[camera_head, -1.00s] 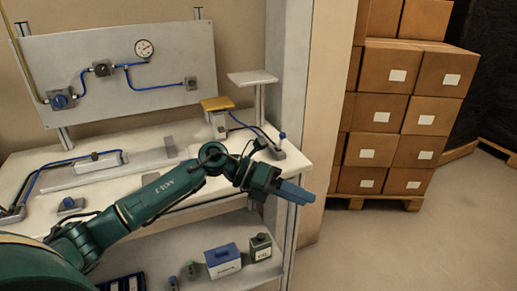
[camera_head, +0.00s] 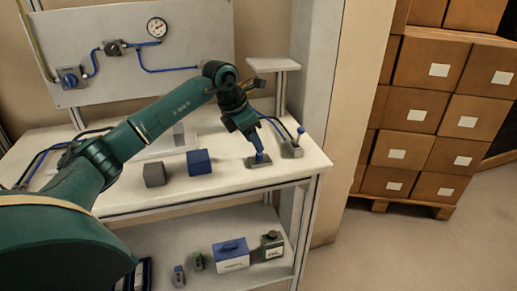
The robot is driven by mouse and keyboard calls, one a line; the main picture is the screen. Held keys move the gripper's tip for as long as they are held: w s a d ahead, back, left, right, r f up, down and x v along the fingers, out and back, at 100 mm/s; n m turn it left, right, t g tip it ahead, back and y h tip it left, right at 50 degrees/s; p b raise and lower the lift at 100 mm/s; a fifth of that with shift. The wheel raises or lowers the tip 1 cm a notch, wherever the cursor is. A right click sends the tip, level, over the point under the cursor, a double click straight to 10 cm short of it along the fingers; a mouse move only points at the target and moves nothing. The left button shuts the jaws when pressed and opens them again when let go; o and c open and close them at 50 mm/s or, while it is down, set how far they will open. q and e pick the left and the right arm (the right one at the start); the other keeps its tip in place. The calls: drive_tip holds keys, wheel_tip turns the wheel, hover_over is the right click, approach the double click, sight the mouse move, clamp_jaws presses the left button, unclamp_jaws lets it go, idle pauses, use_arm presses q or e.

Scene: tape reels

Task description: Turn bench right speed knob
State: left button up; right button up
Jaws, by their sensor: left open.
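My left gripper (camera_head: 260,156) points down over the right part of the bench, its blue fingers just above a small grey base plate (camera_head: 252,163). This plate seems to be the mount of the bench right speed knob; the knob itself is hidden by the fingers. The fingers are open, one seen almost behind the other, and I cannot tell whether they touch the knob. My right gripper is not in view.
A lever with a blue ball (camera_head: 301,131) stands close to the right of the gripper. A blue cube (camera_head: 199,162) and a grey cube (camera_head: 155,175) sit left of it. A raised white stand (camera_head: 273,65) is behind. The bench front edge (camera_head: 220,191) is near.

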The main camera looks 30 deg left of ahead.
sight(258, 154)
use_arm(q)
drive_tip(key=shift+x, duration=2.3)
clamp_jaws()
